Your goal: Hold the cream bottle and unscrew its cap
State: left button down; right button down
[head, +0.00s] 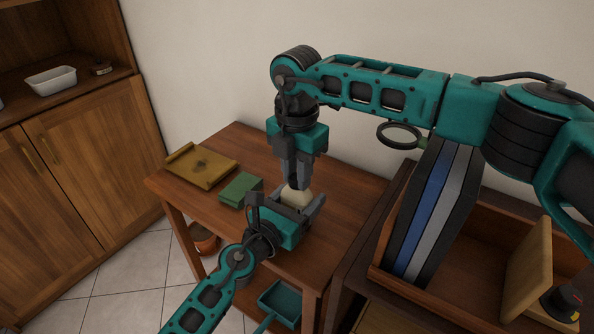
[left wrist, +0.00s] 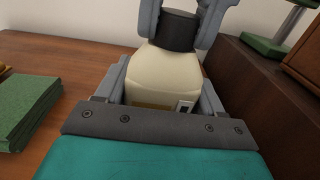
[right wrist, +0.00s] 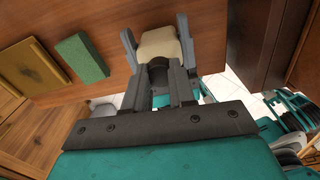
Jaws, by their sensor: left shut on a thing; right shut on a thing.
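The cream bottle (head: 295,197) stands upright on the wooden table. Its pale body (left wrist: 164,75) and dark cap (left wrist: 177,30) show in the left wrist view. My left gripper (head: 288,203) is shut on the bottle's body from the front, a finger on each side. My right gripper (head: 296,184) comes down from above and is shut on the cap, which its fingers mostly hide in the head view. In the right wrist view the cap (right wrist: 158,70) is between the right fingers, with the bottle's body (right wrist: 160,42) beyond. The cap sits at the bottle's neck.
A wooden bin (head: 440,283) with a tan board (head: 530,262) stands to the right. A ring-shaped magnifier (head: 400,136) rises behind it.

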jog(key=n, duration=0.9)
jog(key=shift+n, duration=0.3)
jog(key=n, duration=0.3)
jog(key=shift+n, duration=0.4)
jog(key=n, duration=0.3)
jog(key=shift+n, duration=0.4)
jog(key=n, duration=0.3)
jog(key=shift+n, duration=0.3)
jog(key=n, duration=0.3)
jog(key=shift+n, duration=0.4)
jog(key=n, duration=0.3)
jog(key=shift+n, duration=0.4)
jog(key=n, duration=0.4)
